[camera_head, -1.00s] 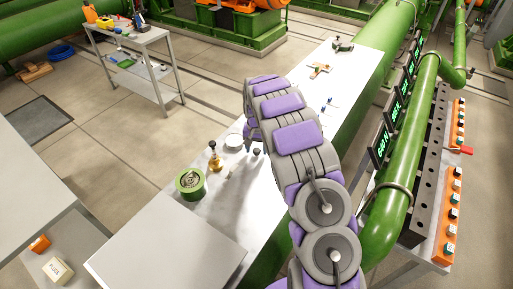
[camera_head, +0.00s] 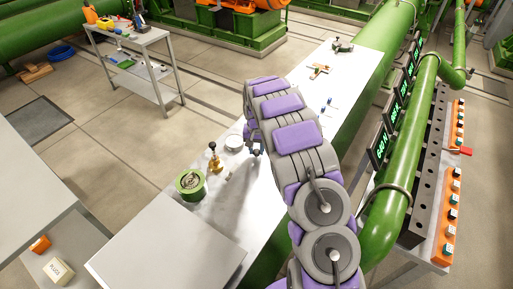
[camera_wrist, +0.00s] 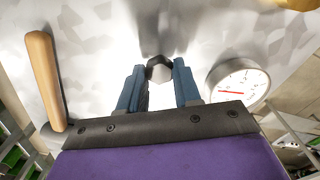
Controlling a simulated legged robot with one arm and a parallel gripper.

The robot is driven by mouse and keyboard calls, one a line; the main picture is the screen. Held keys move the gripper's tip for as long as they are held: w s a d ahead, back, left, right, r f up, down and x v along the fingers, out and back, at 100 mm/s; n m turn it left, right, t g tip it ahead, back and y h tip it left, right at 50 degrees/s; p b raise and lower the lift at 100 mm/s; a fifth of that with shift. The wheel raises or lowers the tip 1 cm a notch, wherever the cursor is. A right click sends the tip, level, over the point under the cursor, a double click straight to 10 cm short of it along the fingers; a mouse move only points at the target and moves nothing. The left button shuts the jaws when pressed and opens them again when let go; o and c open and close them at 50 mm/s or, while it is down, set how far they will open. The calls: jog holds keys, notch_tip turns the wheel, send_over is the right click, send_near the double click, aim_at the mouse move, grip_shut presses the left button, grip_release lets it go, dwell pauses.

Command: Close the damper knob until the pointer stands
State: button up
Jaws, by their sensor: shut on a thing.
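The damper knob, a dark faceted knob (camera_wrist: 160,68), sits between the tips of my gripper's two blue fingers (camera_wrist: 160,85) in the wrist view. My gripper is shut on it. Right of the knob is a round white dial (camera_wrist: 240,88) with a red pointer lying nearly level, toward the dial's left; its marks are too small to read. The dial's white housing (camera_head: 234,143) also shows on the bench in the head view. There, my arm hides most of my gripper and the knob.
A wooden handle (camera_wrist: 45,80) lies left of my fingers in the wrist view. A thick green pipe (camera_head: 400,190) runs along the right.

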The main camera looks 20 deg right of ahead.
aim_at(256, 150)
jog(key=n+p, duration=0.3)
jog(key=n, duration=0.1)
jog(key=shift+r+n+p, duration=0.15)
jog(key=shift+n+p, duration=0.25)
jog(key=n+p, duration=0.2)
jog(key=n, duration=0.3)
jog(key=shift+p, duration=0.4)
jog(key=shift+f+n, duration=0.2)
jog(key=shift+n, duration=0.1)
jog(key=o, duration=1.1)
jog(key=shift+c, duration=0.2)
jog(key=shift+r, duration=0.1)
notch_tip(256, 150, up, 17)
jog(key=p, duration=0.1)
